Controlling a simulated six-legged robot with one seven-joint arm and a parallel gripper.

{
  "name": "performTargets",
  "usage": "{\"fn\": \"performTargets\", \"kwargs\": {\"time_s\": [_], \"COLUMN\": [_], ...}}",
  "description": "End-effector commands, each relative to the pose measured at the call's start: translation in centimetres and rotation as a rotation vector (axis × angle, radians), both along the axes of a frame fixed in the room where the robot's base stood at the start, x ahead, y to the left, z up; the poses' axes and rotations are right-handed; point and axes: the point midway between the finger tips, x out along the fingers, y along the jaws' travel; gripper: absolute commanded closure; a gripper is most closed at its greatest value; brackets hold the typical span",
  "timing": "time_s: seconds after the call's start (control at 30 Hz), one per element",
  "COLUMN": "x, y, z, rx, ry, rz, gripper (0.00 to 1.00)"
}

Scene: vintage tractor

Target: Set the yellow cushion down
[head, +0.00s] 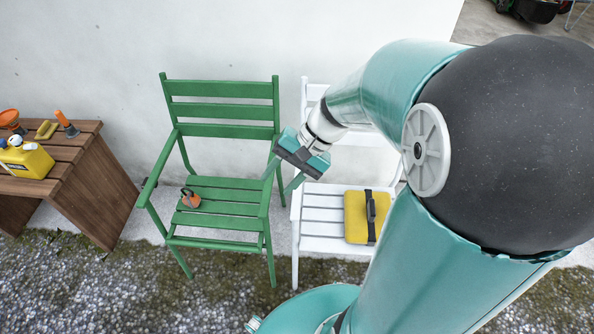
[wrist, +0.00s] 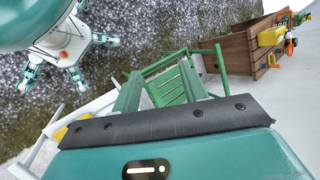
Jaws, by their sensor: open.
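The yellow cushion (head: 356,217) lies on the seat of the white chair (head: 318,222), with a black strap or handle along its right part. In the wrist view a yellow edge of the cushion (wrist: 59,133) shows at the lower left; the gripper housing hides the rest. My gripper (head: 279,184) is open with nothing between its fingers. It hangs above the right side of the green chair (head: 222,131), up and to the left of the cushion and apart from it. Its two fingers also show in the wrist view (wrist: 160,88).
An orange-and-grey object (head: 190,199) sits on the green chair's seat. A wooden table (head: 92,180) at the left holds a yellow canister (head: 27,162) and several small items. A white wall (head: 220,35) stands behind; gravel lies in front.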

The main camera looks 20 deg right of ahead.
Motion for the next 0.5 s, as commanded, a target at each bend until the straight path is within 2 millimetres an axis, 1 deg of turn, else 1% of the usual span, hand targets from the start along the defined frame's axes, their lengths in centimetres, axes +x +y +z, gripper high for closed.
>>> {"fn": "performTargets", "kwargs": {"time_s": [0.03,0.2,0.4,0.5], "x": [-1.0,-3.6,-6.3,-7.3], "y": [0.5,1.0,0.7,0.5], "z": [1.1,3.9,7.4,9.0], "rx": [-0.071,-0.303,-0.556,-0.661], "ry": [-0.042,-0.181,-0.384,-0.485], "rz": [0.053,0.197,0.334,0.382], "gripper": [0.57,0.57,0.57,0.57]}}
